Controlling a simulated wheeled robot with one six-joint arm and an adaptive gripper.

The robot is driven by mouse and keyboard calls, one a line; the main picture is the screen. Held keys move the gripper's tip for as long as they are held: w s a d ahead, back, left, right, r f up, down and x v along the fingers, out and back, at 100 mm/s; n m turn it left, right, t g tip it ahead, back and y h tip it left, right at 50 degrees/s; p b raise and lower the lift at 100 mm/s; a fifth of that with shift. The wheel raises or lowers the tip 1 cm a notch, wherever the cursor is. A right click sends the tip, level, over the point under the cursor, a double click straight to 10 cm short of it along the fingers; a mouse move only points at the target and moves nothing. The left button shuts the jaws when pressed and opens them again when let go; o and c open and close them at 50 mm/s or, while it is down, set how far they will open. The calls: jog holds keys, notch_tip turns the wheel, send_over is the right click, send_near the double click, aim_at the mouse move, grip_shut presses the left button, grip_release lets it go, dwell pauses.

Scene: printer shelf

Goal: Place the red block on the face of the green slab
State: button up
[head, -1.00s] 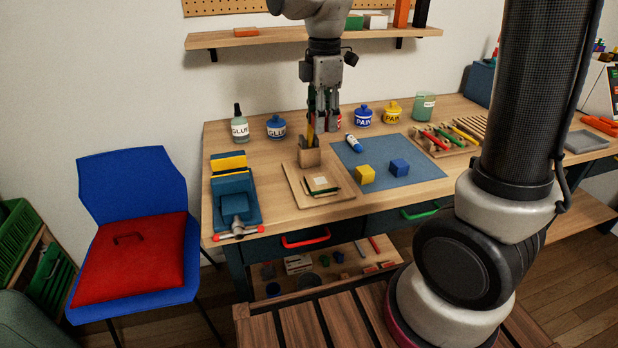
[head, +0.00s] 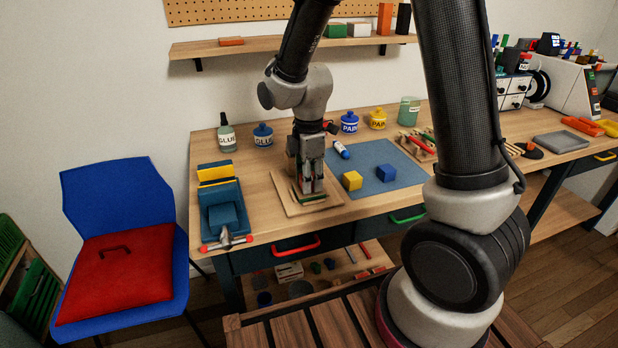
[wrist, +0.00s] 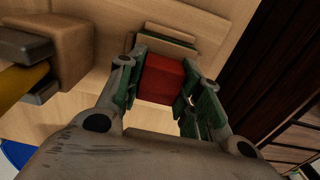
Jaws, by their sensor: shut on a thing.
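My gripper (head: 312,188) points down and is low over the wooden board at the front of the bench. In the wrist view its green-padded fingers (wrist: 160,85) are shut on the red block (wrist: 163,77), one on each side. In the head view the fingers hide most of the block. The green slab shows as a thin green strip (head: 308,201) under the fingertips. In the wrist view a small stack with a pale top (wrist: 168,33) lies just beyond the block, partly hidden by it. I cannot tell whether the block touches the slab.
A wooden holder (wrist: 88,38) stands close beside my gripper. Jars stand behind.

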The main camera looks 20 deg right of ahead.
jog(key=shift+f, duration=0.15)
jog(key=o, duration=0.9)
jog(key=shift+o, duration=0.2)
notch_tip(320, 180, up, 12)
jog(key=s+d+r+m+t, duration=0.2)
jog(key=s+d+r+m, duration=0.2)
jog(key=s+d+m, duration=0.3)
jog(key=s+d+r+m+t, duration=0.2)
jog(key=s+d+r+m, duration=0.3)
jog(key=s+m, duration=0.6)
jog(key=s+d, duration=0.1)
jog(key=d, duration=0.1)
jog(key=shift+d+r, duration=0.25)
jog(key=shift+d, duration=0.15)
